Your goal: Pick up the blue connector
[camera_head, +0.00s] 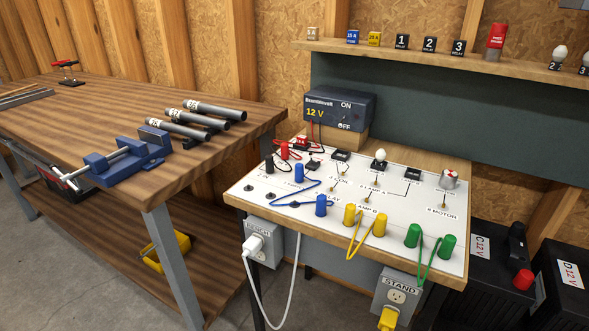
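Two blue connectors joined by a blue wire are on the white circuit board. One blue connector (299,173) stands upright at the board's left side. The other blue connector (321,205) stands nearer the front edge. The blue wire (296,192) loops to the left between them on the board (400,214). Neither of my grippers shows in the head view.
Yellow connectors (379,224) and green connectors (412,235) stand to the right on the board, with a black 12 V supply (340,108) behind. A wooden workbench (110,120) at left carries a blue vise (125,160) and pipes. A shelf (440,62) is above.

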